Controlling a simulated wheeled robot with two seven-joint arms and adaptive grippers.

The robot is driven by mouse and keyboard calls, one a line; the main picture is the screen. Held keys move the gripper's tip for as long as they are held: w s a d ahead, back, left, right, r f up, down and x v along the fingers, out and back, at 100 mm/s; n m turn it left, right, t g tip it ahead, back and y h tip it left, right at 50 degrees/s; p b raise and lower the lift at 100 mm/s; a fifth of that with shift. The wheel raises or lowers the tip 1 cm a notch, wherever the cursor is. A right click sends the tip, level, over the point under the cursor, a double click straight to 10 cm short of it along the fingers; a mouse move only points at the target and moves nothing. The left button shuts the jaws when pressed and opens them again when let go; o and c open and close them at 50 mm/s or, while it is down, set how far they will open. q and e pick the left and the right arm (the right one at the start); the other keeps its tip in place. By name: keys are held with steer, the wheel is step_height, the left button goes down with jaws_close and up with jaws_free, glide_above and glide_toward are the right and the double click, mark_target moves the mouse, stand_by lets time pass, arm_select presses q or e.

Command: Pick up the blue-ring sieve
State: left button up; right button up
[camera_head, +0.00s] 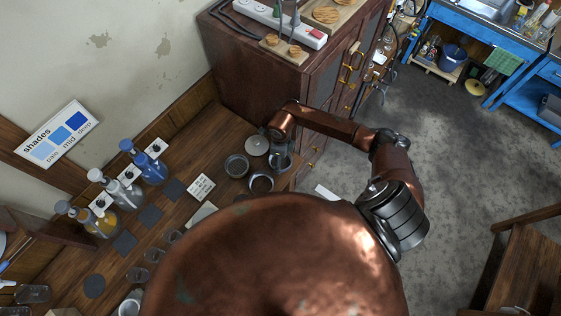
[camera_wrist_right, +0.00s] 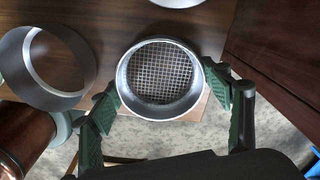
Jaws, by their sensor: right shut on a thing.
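A round metal sieve with a wire mesh (camera_wrist_right: 160,75) sits between the green-padded fingers of my right gripper (camera_wrist_right: 165,100). The fingers press on its rim from both sides. No blue ring shows on it from this angle. In the head view my right gripper (camera_head: 280,145) is over the right end of the wooden bench, with the metal sieve (camera_head: 280,161) under it. Two more round metal rings or sieves stand beside it, one to the left (camera_head: 237,166) and one just below (camera_head: 261,183). My left gripper is not in view.
A round metal lid or pan (camera_head: 257,145) lies behind the rings. A small printed card (camera_head: 201,187) lies to their left. Several pump bottles (camera_head: 150,165) stand along the wall. A dark wooden cabinet (camera_head: 255,62) rises close behind the gripper. Open floor (camera_head: 450,170) is to the right.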

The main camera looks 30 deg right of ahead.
steer(key=shift+r+b, duration=0.35)
steer(key=shift+r, duration=0.2)
steer(key=s+a+r+b, duration=0.4)
steer(key=s+a+r, duration=0.3)
steer(key=s+r, duration=0.5)
steer(key=shift+a, duration=0.15)
steer(key=shift+r+p, duration=0.9)
steer(key=shift+r, duration=1.1)
